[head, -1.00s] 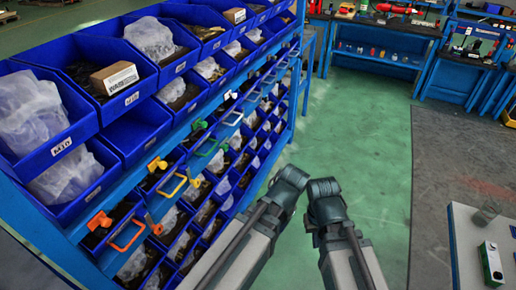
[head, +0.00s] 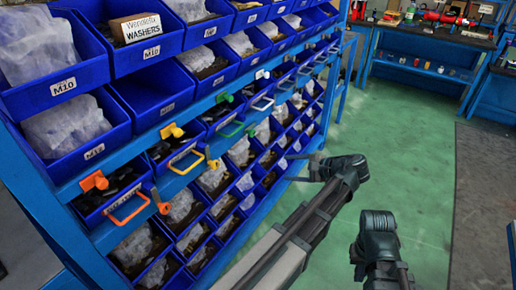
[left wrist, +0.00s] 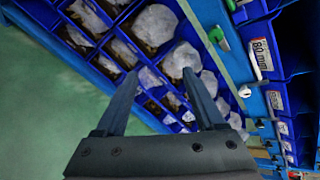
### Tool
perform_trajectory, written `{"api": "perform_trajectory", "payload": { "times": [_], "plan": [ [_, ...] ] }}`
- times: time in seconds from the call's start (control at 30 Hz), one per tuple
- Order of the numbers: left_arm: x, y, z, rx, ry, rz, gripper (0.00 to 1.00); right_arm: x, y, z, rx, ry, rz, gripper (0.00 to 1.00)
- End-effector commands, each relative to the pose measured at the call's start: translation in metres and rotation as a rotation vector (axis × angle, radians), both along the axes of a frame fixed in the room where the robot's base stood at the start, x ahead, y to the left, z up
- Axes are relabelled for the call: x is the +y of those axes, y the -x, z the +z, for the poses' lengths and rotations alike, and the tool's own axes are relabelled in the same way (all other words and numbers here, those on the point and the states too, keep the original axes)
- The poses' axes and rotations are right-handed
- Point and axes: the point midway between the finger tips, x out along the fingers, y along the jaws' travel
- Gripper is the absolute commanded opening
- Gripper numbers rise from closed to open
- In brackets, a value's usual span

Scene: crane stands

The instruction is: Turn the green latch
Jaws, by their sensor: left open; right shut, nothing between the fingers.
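The green latch (head: 224,97) is on the blue rail of the bin rack, above a drawer with a green handle (head: 231,130). Its knob points right in the head view. In the left wrist view a green latch (left wrist: 216,34) shows near the top, right of the fingers. My left gripper (head: 304,167) is right of the rack in the head view, apart from the latch. The left wrist view shows its fingers (left wrist: 159,74) wide apart and empty, with bins behind them. My right gripper (head: 356,262) is low over the floor, away from the rack, its fingertips hardly visible.
An orange latch (head: 93,182) and a yellow latch (head: 172,131) sit nearer on the same rail, a white latch (head: 262,74) farther along. Drawer handles stick out below. Blue bins (head: 152,92) fill the rack above. Green floor (head: 420,150) is clear to the right.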

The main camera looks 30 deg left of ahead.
Motion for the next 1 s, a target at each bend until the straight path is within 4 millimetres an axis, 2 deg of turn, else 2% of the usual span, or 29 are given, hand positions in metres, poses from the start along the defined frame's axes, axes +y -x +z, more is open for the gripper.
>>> {"api": "perform_trajectory", "payload": {
  "times": [0.03,0.2,0.3,0.5,0.73,0.87,1.0],
  "plan": [
    [0.01,-0.022,-0.017,0.021,-0.087,-0.005,0.71,0.0,0.0,-0.034,0.0,0.0,0.0,0.0],
    [0.033,-0.054,-0.003,0.098,-0.336,-0.011,0.71,0.0,0.0,-0.07,0.0,0.0,0.0,0.0],
    [0.04,-0.065,0.005,0.132,-0.432,-0.006,0.71,0.0,0.0,-0.082,0.0,0.0,0.0,0.0],
    [0.044,-0.072,0.016,0.162,-0.511,0.0,0.71,0.0,0.0,-0.088,0.0,0.0,0.0,0.0],
    [0.052,-0.072,0.018,0.162,-0.513,0.001,0.71,0.0,0.0,-0.087,0.0,0.0,0.0,0.0],
    [0.072,-0.072,0.018,0.162,-0.512,0.003,0.71,0.0,0.0,-0.087,0.0,0.0,0.0,0.0],
    [0.101,-0.075,0.018,0.162,-0.511,0.004,0.71,0.0,0.0,-0.087,0.0,0.0,0.0,0.0]
  ]
}}
